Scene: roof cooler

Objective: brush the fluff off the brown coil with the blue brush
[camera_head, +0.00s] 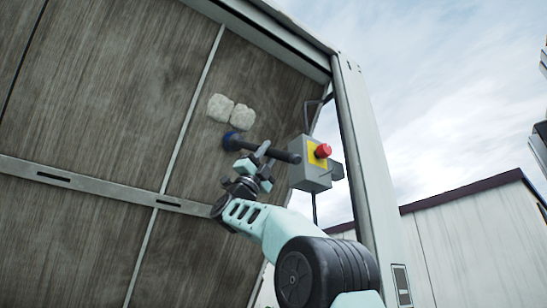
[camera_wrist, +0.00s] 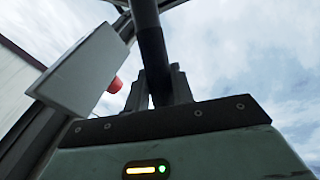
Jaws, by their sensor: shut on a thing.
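The brown coil (camera_head: 95,90) is a large, tilted, finned panel filling the left of the head view, crossed by pale strips. Two pale grey clumps of fluff (camera_head: 229,109) sit side by side on its upper right part. The blue brush (camera_head: 231,141) has a blue head and a dark handle, and its head is just below the fluff, apart from it in the picture. I cannot tell whether it touches the coil. My gripper (camera_head: 262,166) is shut on the handle; the wrist view also shows the handle (camera_wrist: 149,45) between the fingers (camera_wrist: 158,88).
A grey box (camera_head: 311,176) with a yellow plate and red button (camera_head: 323,150) is close to the right of the brush handle's end. The pale frame post (camera_head: 365,170) stands right of it. A low white building (camera_head: 470,245) and open sky lie beyond.

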